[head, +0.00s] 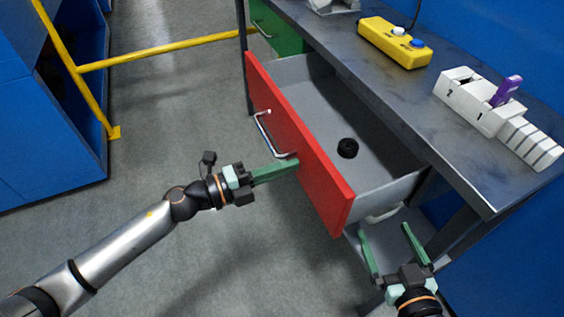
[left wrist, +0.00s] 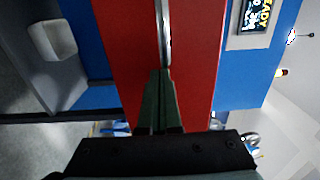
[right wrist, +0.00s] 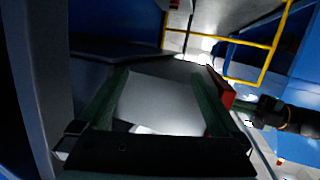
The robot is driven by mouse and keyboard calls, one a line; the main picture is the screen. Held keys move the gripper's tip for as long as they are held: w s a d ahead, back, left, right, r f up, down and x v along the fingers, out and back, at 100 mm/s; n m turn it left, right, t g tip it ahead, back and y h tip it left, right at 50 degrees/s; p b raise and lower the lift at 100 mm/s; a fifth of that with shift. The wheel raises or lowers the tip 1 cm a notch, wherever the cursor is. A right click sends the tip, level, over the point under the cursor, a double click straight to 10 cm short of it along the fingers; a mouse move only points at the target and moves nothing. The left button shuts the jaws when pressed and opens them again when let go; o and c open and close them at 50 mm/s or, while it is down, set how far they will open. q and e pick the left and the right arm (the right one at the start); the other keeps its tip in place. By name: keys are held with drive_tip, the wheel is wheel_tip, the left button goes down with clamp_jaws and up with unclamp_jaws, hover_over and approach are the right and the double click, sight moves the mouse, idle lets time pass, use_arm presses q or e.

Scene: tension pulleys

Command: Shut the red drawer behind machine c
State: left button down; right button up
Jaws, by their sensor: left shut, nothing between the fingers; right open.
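The red drawer (head: 304,150) stands open, pulled out from under the workbench. A metal bar handle (head: 268,130) is on the red front. My left gripper (head: 296,162) is shut, its fingertips at the red front by the lower end of the handle; touching or just short of it, I cannot tell. The left wrist view shows the red front (left wrist: 195,75) and the handle (left wrist: 163,30) straight ahead of the fingers. My right gripper (head: 386,230) is open and empty, near the drawer's near end, below the bench edge.
On the bench (head: 375,82) stand a yellow button box (head: 394,41) and a white numbered holder (head: 470,100) with a purple piece (head: 506,91). A green drawer (head: 278,30) lies beyond the red one. A yellow rail (head: 165,48) and blue machine (head: 45,150) stand left. The floor between is clear.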

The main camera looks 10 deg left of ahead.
sight(302, 161)
use_arm(q)
drive_tip(key=shift+w+d, duration=0.1)
drive_tip(key=shift+d, duration=0.05)
use_arm(e)
drive_tip(key=shift+w+d+f, duration=0.1)
use_arm(q)
drive_tip(key=p+x, duration=0.1)
drive_tip(key=x, duration=0.2)
drive_tip(key=shift+w+d+r, duration=0.1)
drive_tip(key=shift+d+r, duration=0.1)
drive_tip(key=p+x, duration=0.1)
drive_tip(key=x, duration=0.4)
drive_tip(key=shift+w+d, duration=0.15)
drive_tip(key=shift+w, duration=0.05)
drive_tip(key=x, duration=0.4)
drive_tip(key=shift+s+f, duration=0.1)
use_arm(e)
drive_tip(key=s+f+m+g+h, duration=0.1)
drive_tip(key=s+f+g, duration=0.55)
drive_tip(key=f, duration=0.45)
use_arm(q)
drive_tip(key=x, duration=0.5)
drive_tip(key=shift+f+b, duration=0.1)
drive_tip(key=shift+b, duration=0.25)
drive_tip(key=shift+d, duration=0.1)
use_arm(e)
drive_tip(key=w+r+t, duration=0.2)
drive_tip(key=r, duration=0.1)
drive_tip(key=w+r+t, duration=0.1)
drive_tip(key=shift+a+r, duration=0.2)
